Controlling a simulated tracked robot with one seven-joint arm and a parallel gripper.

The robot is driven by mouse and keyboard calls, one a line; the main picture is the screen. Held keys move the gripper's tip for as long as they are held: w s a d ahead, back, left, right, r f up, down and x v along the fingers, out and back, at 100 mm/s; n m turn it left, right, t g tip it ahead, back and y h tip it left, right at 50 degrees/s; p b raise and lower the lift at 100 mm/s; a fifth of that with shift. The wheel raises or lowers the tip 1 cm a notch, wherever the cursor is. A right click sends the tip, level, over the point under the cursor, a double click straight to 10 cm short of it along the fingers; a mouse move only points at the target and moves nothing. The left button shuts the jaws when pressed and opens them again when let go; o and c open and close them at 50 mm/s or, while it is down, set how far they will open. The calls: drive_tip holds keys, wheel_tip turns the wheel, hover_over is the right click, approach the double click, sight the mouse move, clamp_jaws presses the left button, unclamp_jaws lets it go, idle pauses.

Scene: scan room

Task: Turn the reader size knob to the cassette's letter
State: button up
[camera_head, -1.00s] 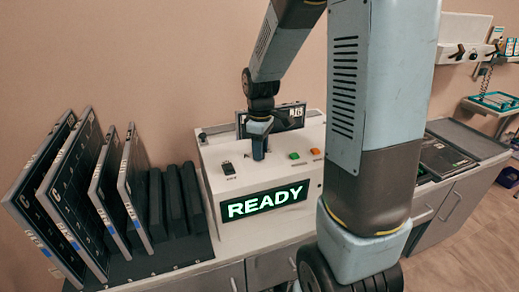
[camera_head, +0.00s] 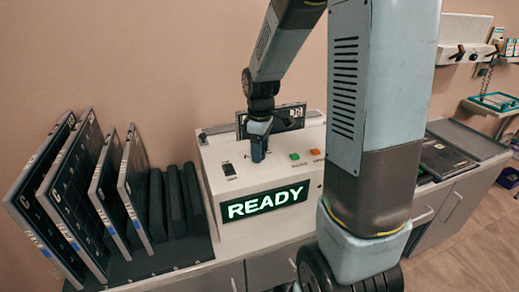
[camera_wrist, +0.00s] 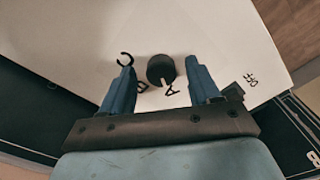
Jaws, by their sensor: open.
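The size knob (camera_wrist: 160,69) is a round black knob on the reader's white top, with a white pointer mark at its lower right edge in the wrist view. In the head view my gripper (camera_head: 258,150) is low over the reader (camera_head: 220,165) and hides the knob. A dark cassette (camera_head: 291,114) stands at the reader's back; its lettering is partly hidden and unclear.
The reader's front display (camera_head: 264,203) reads READY in green. A green button (camera_head: 295,156), an orange button (camera_head: 316,151) and a black switch (camera_head: 229,169) sit on its top. Several cassettes (camera_head: 75,205) lean in a rack at left. A dark tray (camera_head: 445,158) lies at right.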

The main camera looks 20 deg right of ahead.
wheel_tip(320, 180, up, 14)
drive_tip(key=shift+f, duration=0.15)
idle(0.6)
idle(0.3)
drive_tip(key=s+r+m+t, duration=0.2)
drive_tip(key=s+m, duration=0.3)
drive_tip(key=s, duration=0.4)
drive_tip(key=s+r+m+t, duration=0.3)
drive_tip(key=s+m, duration=0.2)
drive_tip(key=s, duration=0.5)
drive_tip(key=shift+s+a+t, duration=0.2)
drive_tip(key=shift+s+t, duration=0.05)
drive_tip(key=shift+t, duration=0.05)
drive_tip(key=shift+c, duration=0.4)
